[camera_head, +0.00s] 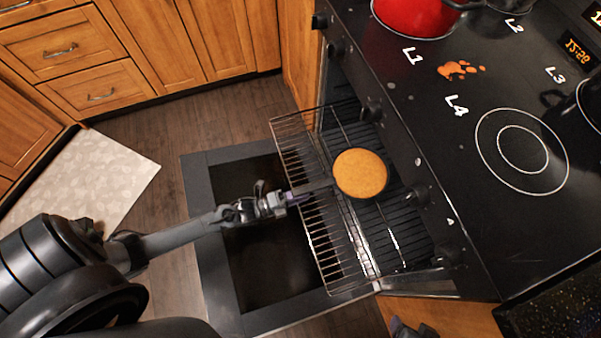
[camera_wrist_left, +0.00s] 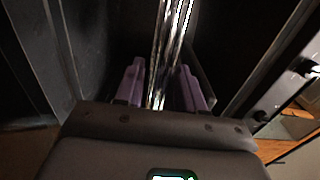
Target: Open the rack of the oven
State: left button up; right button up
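The oven (camera_head: 440,215) stands at the right with its dark door (camera_head: 205,240) folded down flat. The wire rack (camera_head: 325,245) sticks out of the oven cavity over the door. A flat round orange-brown thing (camera_head: 360,173) rests on the rack. My left gripper (camera_head: 298,196) is at the rack's outer edge. In the left wrist view its two purple fingers (camera_wrist_left: 160,85) stand on either side of bright metal rods of the rack, close against them. A dark part at the bottom edge looks like my right gripper (camera_head: 412,328); its fingers are not clear.
A black cooktop (camera_head: 470,215) with a red pot (camera_head: 415,15) lies above the oven. Knobs (camera_head: 371,112) line its front. Wooden cabinets (camera_head: 85,65) stand at the back left. A pale mat (camera_head: 95,175) lies on the floor, with open floor beside the door.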

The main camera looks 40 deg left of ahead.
pick_arm(q)
jog(key=shift+s+a, duration=0.3)
jog(key=shift+s, duration=0.2)
jog(key=p+v, duration=0.3)
jog(key=v, duration=0.6)
jog(key=shift+s+a, duration=0.2)
jog(key=shift+s, duration=0.1)
